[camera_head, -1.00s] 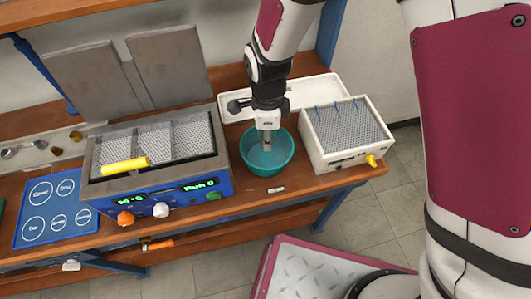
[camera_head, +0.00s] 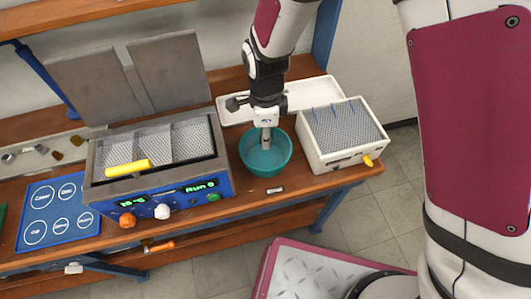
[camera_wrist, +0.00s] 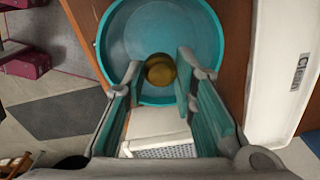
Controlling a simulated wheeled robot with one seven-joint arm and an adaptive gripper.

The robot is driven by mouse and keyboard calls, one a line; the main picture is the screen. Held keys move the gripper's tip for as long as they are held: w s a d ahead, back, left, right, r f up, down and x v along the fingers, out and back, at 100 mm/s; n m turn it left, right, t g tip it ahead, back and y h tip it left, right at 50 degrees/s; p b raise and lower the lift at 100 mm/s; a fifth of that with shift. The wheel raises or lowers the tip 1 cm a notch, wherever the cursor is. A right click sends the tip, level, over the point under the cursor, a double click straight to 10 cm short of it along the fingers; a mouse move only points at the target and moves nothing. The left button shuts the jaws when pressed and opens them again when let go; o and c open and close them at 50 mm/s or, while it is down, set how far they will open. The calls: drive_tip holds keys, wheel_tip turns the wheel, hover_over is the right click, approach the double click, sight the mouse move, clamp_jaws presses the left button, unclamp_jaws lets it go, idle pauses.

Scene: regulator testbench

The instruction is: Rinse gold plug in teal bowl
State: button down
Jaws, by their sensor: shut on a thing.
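The teal bowl (camera_head: 284,166) stands on the wooden bench, between the grey-and-blue heated bath and a white box. My gripper (camera_head: 266,138) points down over the bowl, its fingertips at or just inside the rim. In the wrist view the gold plug (camera_wrist: 160,70) is a round gold-brown top between the two fingertips of my gripper (camera_wrist: 160,73), which are shut on it. Behind the plug is the blue-teal inside of the bowl (camera_wrist: 101,50). I cannot tell whether the plug touches the bowl floor or any liquid.
The white box with a mesh top (camera_head: 342,127) stands close right of the bowl. The bath (camera_head: 160,195) with a yellow handle stands close left. A white tray (camera_head: 318,90) lies behind the bowl.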

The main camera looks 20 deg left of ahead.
drive_tip(key=shift+s+r+p, duration=0.1)
drive_tip(key=shift+r+p, duration=0.95)
drive_tip(key=shift+r, duration=1.05)
drive_tip(key=shift+f, duration=0.1)
